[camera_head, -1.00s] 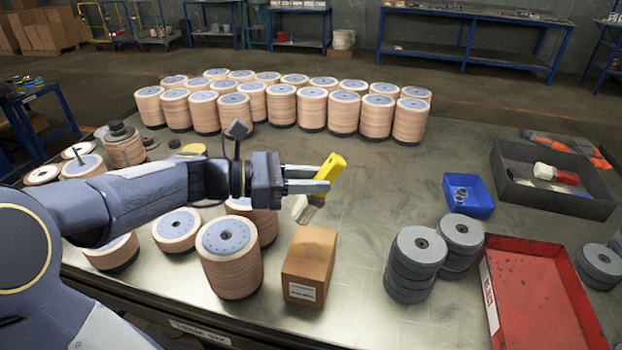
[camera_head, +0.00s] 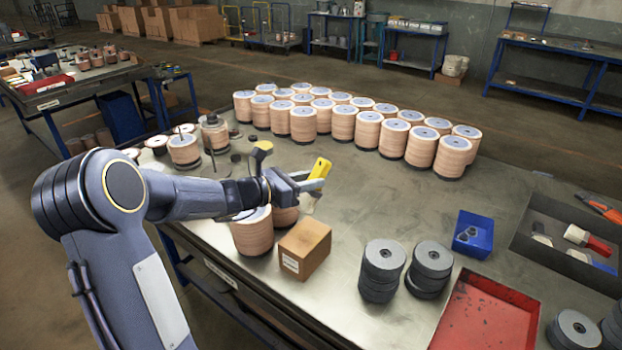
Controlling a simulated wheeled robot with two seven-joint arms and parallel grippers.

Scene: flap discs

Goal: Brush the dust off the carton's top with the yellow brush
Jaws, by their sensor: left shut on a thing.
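The brown carton (camera_head: 305,249) stands on the metal table with a white label on its front side. Its top looks plain brown; I cannot tell how much dust lies on it. My left gripper (camera_head: 313,184) is shut on the yellow brush (camera_head: 321,169). The brush is held above the table, behind the carton and a little above its top, with pale bristles pointing down. The bristles look apart from the carton. My right gripper is not in view.
Stacks of flap discs (camera_head: 343,122) fill the table's back. More disc stacks (camera_head: 252,231) stand left of the carton, grey disc stacks (camera_head: 382,270) to its right. A blue bin (camera_head: 473,234), a red tray (camera_head: 487,318) and a dark tray (camera_head: 556,243) with brushes lie at the right.

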